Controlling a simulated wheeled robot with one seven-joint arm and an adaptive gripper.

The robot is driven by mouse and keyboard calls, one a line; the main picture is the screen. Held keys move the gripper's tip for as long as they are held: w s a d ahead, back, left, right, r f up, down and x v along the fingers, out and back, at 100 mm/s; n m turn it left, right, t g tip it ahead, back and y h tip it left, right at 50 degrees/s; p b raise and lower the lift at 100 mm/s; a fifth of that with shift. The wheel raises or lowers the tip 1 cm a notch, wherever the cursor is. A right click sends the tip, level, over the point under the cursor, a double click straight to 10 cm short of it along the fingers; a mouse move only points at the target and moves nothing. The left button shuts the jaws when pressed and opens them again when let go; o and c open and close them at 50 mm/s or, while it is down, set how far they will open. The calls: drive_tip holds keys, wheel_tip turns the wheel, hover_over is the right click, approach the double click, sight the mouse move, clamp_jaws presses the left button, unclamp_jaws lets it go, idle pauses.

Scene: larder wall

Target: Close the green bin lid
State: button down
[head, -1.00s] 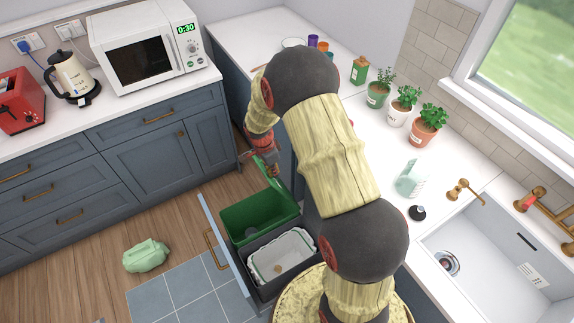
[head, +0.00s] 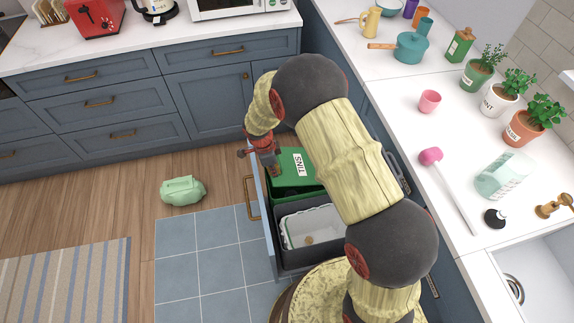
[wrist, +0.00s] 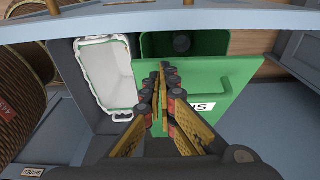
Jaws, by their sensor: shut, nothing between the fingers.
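The green bin lid (head: 288,162), labelled TINS, leans over the green bin (head: 291,191) in the pulled-out drawer. In the wrist view the lid (wrist: 232,82) is tilted, part open: the bin's mouth (wrist: 205,42) still shows beyond it, with a dark round thing inside. My gripper (head: 275,170) is at the lid's left side in the head view. In the wrist view my gripper (wrist: 163,70) is shut and empty, its fingers overlapping the lid's left part. I cannot tell whether they touch it.
A grey bin with a white liner (head: 300,232) sits beside the green bin. The drawer front (head: 264,210) stands out over the floor. A pale green bag (head: 183,190) lies on the floor. The worktop at right holds a pink cup (head: 429,101) and potted plants.

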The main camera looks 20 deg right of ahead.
drive_tip(key=f+b, duration=0.1)
drive_tip(key=f, duration=0.1)
drive_tip(key=a+f+b, duration=0.1)
drive_tip(key=f, duration=0.1)
drive_tip(key=a+f+b, duration=0.1)
drive_tip(key=f, duration=0.2)
drive_tip(key=shift+w+a+f, duration=0.1)
drive_tip(key=shift+a, duration=0.1)
